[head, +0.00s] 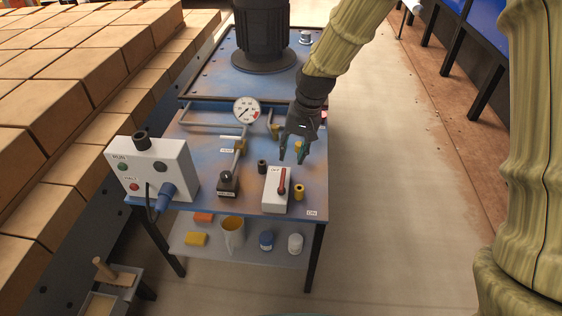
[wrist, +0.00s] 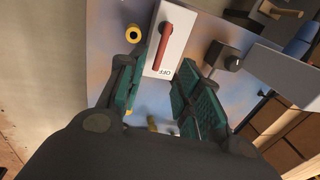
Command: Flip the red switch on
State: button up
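The red switch (head: 282,183) is a red lever on a white box (head: 270,198) near the front right of the blue table. In the wrist view the red lever (wrist: 162,46) lies along the white box (wrist: 181,30), with its end beside the printed word OFF. My gripper (head: 294,158) is above the table, just behind the white box and apart from it. In the wrist view my gripper (wrist: 152,98) has its green-padded fingers spread with nothing between them. The white box lies just beyond the fingertips.
A yellow ring-shaped part (head: 299,191) stands right beside the white box. A black lever block (head: 229,184) is to its left. A grey control box (head: 152,171) stands at the left edge. A gauge (head: 247,110) and pipes are behind. The floor right of the table is clear.

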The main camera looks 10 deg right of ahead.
aim_at(283, 177)
jog(key=shift+w+a+f, duration=0.2)
jog(key=shift+a+f, duration=0.15)
jog(key=shift+f, duration=1.4)
jog(key=shift+w+a+f, duration=0.2)
jog(key=shift+a+f, duration=0.15)
jog(key=shift+f, duration=1.35)
jog(key=shift+w+a+f, duration=0.2)
jog(key=shift+a+f, duration=0.15)
jog(key=shift+f, duration=1.4)
grip_shut()
